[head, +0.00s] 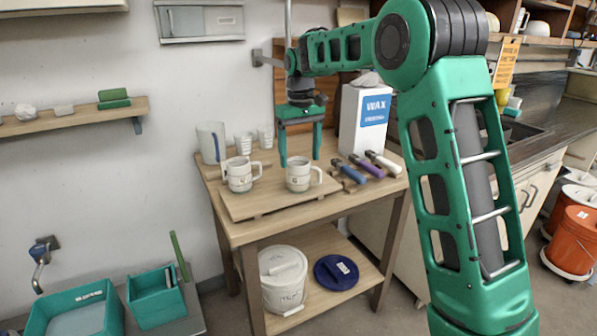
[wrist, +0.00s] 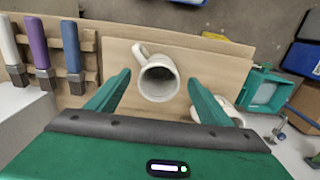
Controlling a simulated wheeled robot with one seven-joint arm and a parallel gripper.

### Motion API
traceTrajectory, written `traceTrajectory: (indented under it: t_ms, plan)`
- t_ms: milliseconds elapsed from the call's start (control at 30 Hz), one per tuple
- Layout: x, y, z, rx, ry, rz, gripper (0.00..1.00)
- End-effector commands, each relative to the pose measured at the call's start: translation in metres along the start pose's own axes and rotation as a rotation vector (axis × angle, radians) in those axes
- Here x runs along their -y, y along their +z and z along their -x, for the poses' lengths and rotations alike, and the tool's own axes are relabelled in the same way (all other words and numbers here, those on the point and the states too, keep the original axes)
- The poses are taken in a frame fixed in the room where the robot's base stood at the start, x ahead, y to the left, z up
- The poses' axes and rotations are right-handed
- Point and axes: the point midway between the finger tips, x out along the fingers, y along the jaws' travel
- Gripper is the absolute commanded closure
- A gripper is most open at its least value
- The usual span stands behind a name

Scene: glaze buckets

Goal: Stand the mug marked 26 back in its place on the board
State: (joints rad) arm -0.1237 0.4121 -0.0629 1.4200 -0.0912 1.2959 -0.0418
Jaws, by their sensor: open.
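Two white mugs stand upright on a wooden board (head: 250,208) on the table; the board also shows in the wrist view (wrist: 215,62). The right mug (head: 298,178) has its handle to the right. The left mug (head: 239,176) also has its handle to the right. Their marks are too small to read, so I cannot tell which is 26. My gripper (head: 300,160) is open, pointing down above the right mug. In the wrist view this mug (wrist: 158,84) shows between the fingers (wrist: 158,78), and I see no grip on it. The other mug (wrist: 228,106) is partly hidden behind the right finger.
A tall white pitcher (head: 211,143) and small cups (head: 244,143) stand behind the left mug. A lidded bucket (head: 283,279) is on the lower shelf.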

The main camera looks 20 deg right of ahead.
Motion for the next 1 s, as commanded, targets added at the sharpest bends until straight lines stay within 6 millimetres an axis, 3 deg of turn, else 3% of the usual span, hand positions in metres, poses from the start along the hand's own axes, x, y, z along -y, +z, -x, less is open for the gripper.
traceTrajectory:
  t_ms: [233,533,633,767,1000]
  plan:
    - [0.0,0.0,0.032,-0.001,0.0,0.0,0.27]
    - [-0.001,0.001,0.039,0.001,0.0,-0.001,0.27]
    - [-0.007,0.011,0.042,-0.001,0.002,-0.02,0.27]
    - [-0.031,0.05,0.047,-0.002,0.006,-0.091,0.27]
    - [-0.081,0.172,0.044,-0.003,0.012,-0.296,0.27]
